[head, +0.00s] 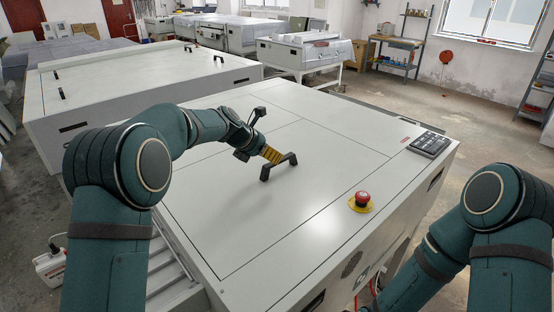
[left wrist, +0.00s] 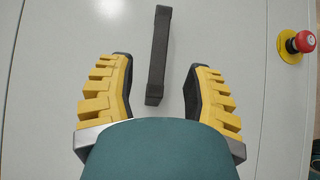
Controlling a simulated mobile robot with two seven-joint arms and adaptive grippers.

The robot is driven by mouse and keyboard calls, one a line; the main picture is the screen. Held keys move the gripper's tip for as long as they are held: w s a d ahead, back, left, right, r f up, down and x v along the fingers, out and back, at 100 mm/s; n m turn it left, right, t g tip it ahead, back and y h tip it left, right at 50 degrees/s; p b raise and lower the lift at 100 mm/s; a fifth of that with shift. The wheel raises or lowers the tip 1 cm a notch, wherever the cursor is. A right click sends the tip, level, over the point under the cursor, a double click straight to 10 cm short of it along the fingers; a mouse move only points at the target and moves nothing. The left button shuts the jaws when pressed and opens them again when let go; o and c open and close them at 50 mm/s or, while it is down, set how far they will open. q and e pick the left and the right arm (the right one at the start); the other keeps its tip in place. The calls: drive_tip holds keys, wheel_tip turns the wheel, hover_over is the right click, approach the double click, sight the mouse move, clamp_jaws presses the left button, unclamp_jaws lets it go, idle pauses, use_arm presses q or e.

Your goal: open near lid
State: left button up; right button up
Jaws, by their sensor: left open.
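The near lid (head: 290,215) is a flat pale grey panel on top of the white machine, and it lies closed. Its black bar handle (head: 279,167) stands up from it. My left gripper (head: 274,157) is at the handle, with yellow ridged fingers. In the left wrist view my left gripper (left wrist: 157,90) is open, and the handle (left wrist: 158,55) runs lengthwise between and beyond the two fingers. A gap shows on both sides of it, so no finger seems to touch it. My right arm shows at the right of the head view, but its gripper is out of view.
A red emergency button (head: 362,199) on a yellow base sits on the machine to the right of the handle; it also shows in the left wrist view (left wrist: 303,42). A black keypad (head: 429,144) lies at the far right corner. Another white machine (head: 140,85) stands behind at left.

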use_arm(q)
drive_tip(key=x, duration=0.5)
clamp_jaws()
